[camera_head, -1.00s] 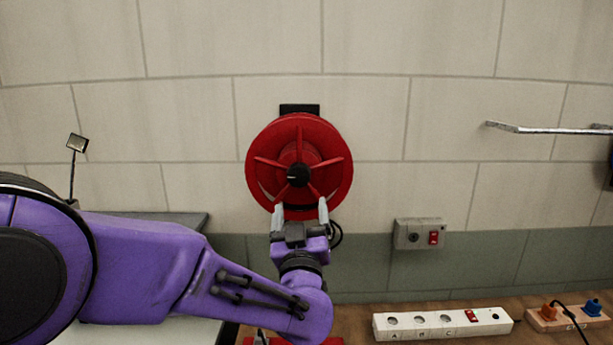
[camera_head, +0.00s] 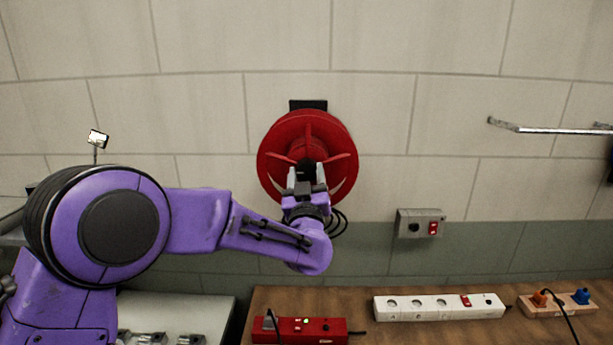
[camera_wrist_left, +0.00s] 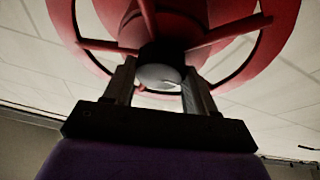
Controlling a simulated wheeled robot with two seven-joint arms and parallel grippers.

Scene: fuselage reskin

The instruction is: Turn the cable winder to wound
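The cable winder (camera_head: 277,150) is a red spoked reel on the wall, with a dark central hub. The winder also shows in the left wrist view (camera_wrist_left: 225,35), where its dark hub (camera_wrist_left: 162,62) has a pale round underside. My left gripper (camera_head: 307,177) is in front of the lower middle of the reel and covers the hub in the head view. In the left wrist view the fingers of this gripper (camera_wrist_left: 158,82) stand apart, one on each side of the hub. I cannot tell whether they touch it. My right gripper is not in view.
A grey wall box (camera_head: 420,224) with a red switch is right of the reel. A white power strip (camera_head: 438,307), a red strip (camera_head: 300,330) and a wooden socket block (camera_head: 556,303) lie on the wooden bench (camera_head: 400,335). A metal bar (camera_head: 550,129) juts out at the right.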

